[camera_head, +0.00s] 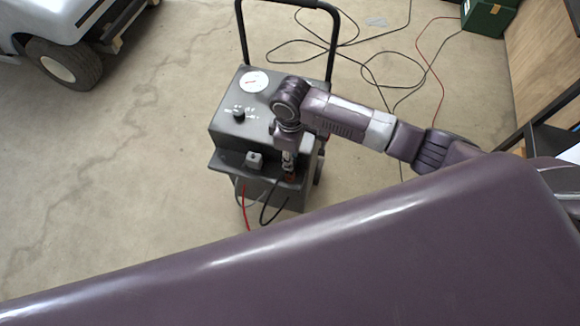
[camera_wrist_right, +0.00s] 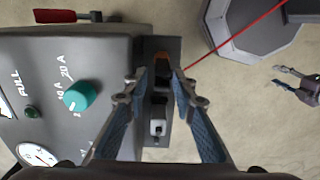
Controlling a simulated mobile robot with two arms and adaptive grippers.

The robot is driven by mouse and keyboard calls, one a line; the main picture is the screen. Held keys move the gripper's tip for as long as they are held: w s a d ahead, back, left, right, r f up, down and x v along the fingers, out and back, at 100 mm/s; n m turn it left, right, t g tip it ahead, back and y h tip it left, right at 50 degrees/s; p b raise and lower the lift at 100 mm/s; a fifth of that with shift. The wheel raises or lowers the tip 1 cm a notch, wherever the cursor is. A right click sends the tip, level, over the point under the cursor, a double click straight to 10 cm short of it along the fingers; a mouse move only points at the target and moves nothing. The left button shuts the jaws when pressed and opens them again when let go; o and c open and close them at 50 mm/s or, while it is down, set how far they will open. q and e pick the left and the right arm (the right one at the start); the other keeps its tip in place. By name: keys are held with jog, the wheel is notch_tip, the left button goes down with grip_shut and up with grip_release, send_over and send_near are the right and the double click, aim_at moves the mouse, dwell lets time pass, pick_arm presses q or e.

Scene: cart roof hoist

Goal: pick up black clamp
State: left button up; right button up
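The black clamp (camera_wrist_right: 160,88) lies on the narrow front shelf of the grey charger cart (camera_head: 240,104), with an orange-brown part at its far end. In the right wrist view, my right gripper (camera_wrist_right: 165,85) points down with its blue fingers on either side of the clamp. A gap shows beside the clamp, so the gripper looks open. In the head view, my right gripper (camera_head: 289,160) is over the right part of the shelf and largely hides the clamp. A small two-pronged thing (camera_wrist_right: 298,84) at the right wrist view's edge may be my left gripper, but its state is unclear.
A small grey block (camera_head: 254,160) stands on the shelf, left of the gripper. A red cable (camera_head: 244,205) and a black cable (camera_head: 268,205) hang in front. A teal knob (camera_wrist_right: 79,96) and a red handle (camera_wrist_right: 56,15) are nearby. Cables lie across the floor behind the cart.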

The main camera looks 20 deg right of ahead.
notch_tip(320, 180, down, 8)
jog(key=shift+s+a+r, duration=0.1)
jog(key=shift+r, duration=0.05)
dwell(0.3)
grip_shut()
